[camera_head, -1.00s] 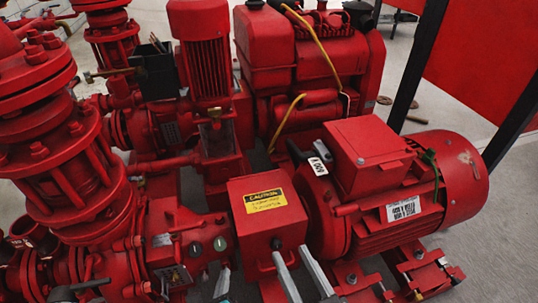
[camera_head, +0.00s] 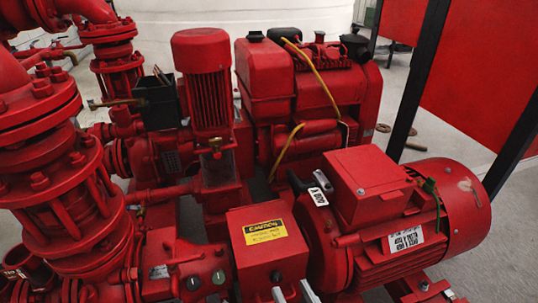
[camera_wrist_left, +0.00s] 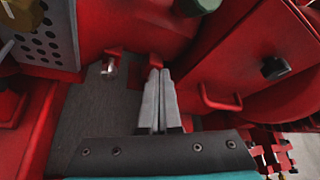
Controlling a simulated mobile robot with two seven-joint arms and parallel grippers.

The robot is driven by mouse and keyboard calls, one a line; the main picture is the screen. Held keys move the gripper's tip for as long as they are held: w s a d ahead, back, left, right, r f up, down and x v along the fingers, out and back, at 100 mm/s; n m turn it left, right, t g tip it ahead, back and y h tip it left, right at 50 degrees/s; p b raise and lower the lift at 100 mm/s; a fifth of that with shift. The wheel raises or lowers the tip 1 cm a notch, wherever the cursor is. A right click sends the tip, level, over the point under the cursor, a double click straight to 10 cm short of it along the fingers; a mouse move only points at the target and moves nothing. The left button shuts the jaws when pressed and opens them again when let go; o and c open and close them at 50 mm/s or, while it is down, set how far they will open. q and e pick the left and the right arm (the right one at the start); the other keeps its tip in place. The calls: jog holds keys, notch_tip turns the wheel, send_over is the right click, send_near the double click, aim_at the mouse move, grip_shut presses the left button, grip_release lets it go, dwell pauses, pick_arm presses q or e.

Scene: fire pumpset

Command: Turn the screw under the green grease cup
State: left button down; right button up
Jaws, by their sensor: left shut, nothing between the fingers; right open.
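In the head view two round caps sit on the red pump housing at the bottom: a dark green one (camera_head: 193,283) and a lighter grey-green one (camera_head: 218,277). In the left wrist view a green cap (camera_wrist_left: 195,7) shows at the top edge, beyond my left gripper (camera_wrist_left: 158,72). That gripper is shut and empty, its two grey fingers side by side, apart from the cap. A small pale metal fitting (camera_wrist_left: 108,67) lies left of its fingertips; I cannot tell whether it is the screw. My right gripper (camera_head: 294,292) is open and empty at the bottom edge of the head view.
A red box with a yellow caution label (camera_head: 266,231) stands just beyond my right gripper. A large red motor (camera_head: 410,205) is on the right. Flanged pipes (camera_head: 65,170) crowd the left. A perforated grey guard (camera_wrist_left: 42,35) shows in the left wrist view.

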pick_arm(q)
jog(key=shift+a+f, duration=0.1)
jog(key=shift+a, duration=0.15)
jog(key=shift+s+a+f, duration=0.15)
jog(key=shift+a, duration=0.1)
jog(key=shift+a+f, duration=0.1)
jog(key=shift+s+a+f, duration=0.1)
jog(key=shift+f, duration=0.05)
dwell(0.5)
jog(key=s+d, duration=0.1)
jog(key=s, duration=0.5)
jog(key=shift+r, duration=0.35)
jog(key=shift+w+d, duration=0.1)
